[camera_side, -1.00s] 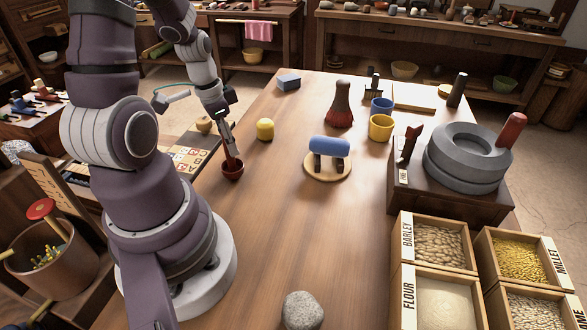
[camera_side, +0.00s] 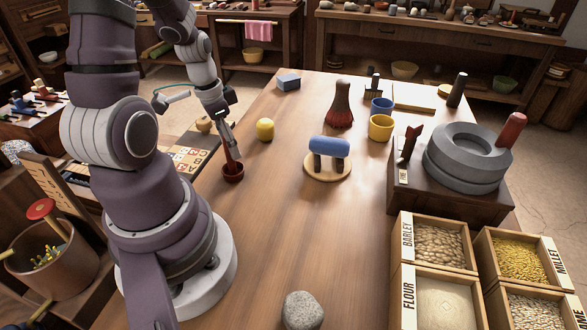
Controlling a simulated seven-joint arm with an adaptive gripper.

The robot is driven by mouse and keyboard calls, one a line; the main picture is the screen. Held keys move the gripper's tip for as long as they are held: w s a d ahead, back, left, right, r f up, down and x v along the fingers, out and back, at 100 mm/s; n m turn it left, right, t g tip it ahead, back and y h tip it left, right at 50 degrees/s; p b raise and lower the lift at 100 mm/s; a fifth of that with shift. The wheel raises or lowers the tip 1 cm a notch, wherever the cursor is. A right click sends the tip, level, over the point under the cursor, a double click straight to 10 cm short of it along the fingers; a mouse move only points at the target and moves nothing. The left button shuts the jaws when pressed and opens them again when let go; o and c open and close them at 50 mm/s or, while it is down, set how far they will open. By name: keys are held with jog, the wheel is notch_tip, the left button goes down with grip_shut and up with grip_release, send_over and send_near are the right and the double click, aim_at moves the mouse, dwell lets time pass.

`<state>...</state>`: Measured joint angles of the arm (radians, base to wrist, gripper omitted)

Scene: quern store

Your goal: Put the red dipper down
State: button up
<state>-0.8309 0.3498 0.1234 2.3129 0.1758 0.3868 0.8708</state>
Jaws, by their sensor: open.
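The red dipper (camera_side: 232,175) stands on the wooden table, just right of my arm's base. Its dark red bowl is upright at the bottom and its handle rises toward my gripper. My gripper (camera_side: 229,146) points down over the dipper, with its open fingers around or beside the upper handle. The view is too small to show whether a finger touches the handle.
A blue-topped piece (camera_side: 329,147) sits on a round board. Yellow (camera_side: 380,128) and blue (camera_side: 381,106) cups, a quern (camera_side: 466,157) and grain boxes (camera_side: 437,245) stand farther right. The table's front middle is mostly clear.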

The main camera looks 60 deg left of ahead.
notch_tip(320, 180, up, 11)
jog(key=s, duration=0.2)
jog(key=w+d+r+t, duration=0.2)
jog(key=d, duration=0.5)
jog(key=w+d+r+t, duration=0.1)
jog(key=d+r, duration=0.1)
jog(key=d, duration=0.6)
jog(key=shift+w+t, duration=0.35)
jog(key=shift+t, duration=0.05)
jog(key=shift+d, duration=0.1)
